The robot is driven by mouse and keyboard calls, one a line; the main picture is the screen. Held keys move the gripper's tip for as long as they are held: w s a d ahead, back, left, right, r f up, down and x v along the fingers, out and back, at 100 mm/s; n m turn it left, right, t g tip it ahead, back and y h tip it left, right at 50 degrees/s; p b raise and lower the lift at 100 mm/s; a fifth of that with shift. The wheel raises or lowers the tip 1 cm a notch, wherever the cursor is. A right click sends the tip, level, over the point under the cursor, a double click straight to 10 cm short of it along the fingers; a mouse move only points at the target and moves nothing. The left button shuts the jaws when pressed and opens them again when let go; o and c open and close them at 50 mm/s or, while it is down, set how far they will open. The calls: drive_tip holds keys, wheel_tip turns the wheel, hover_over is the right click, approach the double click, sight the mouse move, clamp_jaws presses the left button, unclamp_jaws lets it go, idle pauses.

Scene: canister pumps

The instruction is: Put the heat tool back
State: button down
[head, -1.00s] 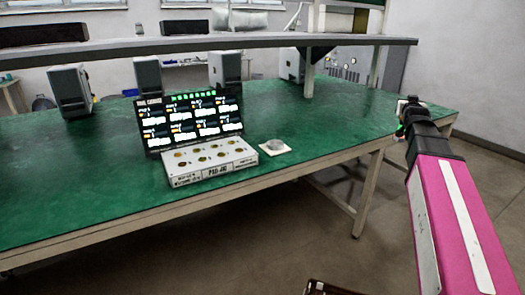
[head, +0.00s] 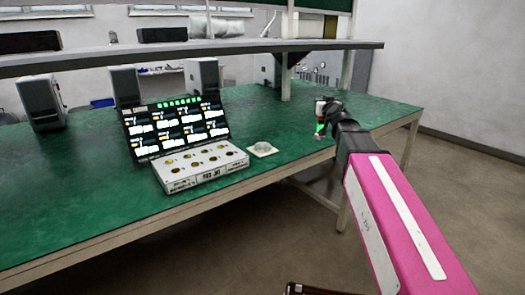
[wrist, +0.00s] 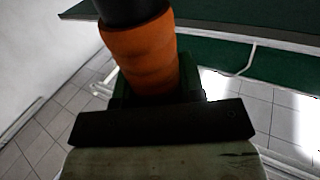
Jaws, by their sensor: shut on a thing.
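My gripper (wrist: 155,95) is shut on the heat tool (wrist: 140,55), whose orange grip with a black part above fills the upper middle of the wrist view. The dark green fingers show on either side of the grip. In the head view my gripper (head: 321,126) is small, in front of the green table's right part, and the held tool is too small to make out clearly. The tool's far end is out of the wrist view. I cannot make out a holder for it.
A panel box with a lit screen (head: 177,128) stands on the green table (head: 90,207). A white square plate with a round grey piece (head: 262,149) lies beside it. A shelf (head: 200,51) runs above. The table's right part is mostly clear.

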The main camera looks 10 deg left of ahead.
drive_tip(key=s+a+r+n+g+y, duration=0.1)
drive_tip(key=s+a+n+g+y, duration=0.3)
drive_tip(key=a, duration=0.6)
drive_tip(key=s+a+r+n+g+y, duration=0.1)
drive_tip(key=s+a+r+y, duration=0.1)
drive_tip(key=s+a, duration=0.5)
drive_tip(key=s+a+r+n+g+y, duration=0.1)
drive_tip(key=s+a+n+g+y, duration=0.25)
drive_tip(key=a, duration=0.85)
drive_tip(key=w+d+f, duration=0.3)
drive_tip(key=w+f, duration=0.7)
drive_tip(key=w, duration=0.2)
drive_tip(key=shift+f, duration=0.35)
drive_tip(key=shift+d+f, duration=0.1)
drive_tip(key=shift+f, duration=0.05)
drive_tip(key=c, duration=0.7)
unclamp_jaws()
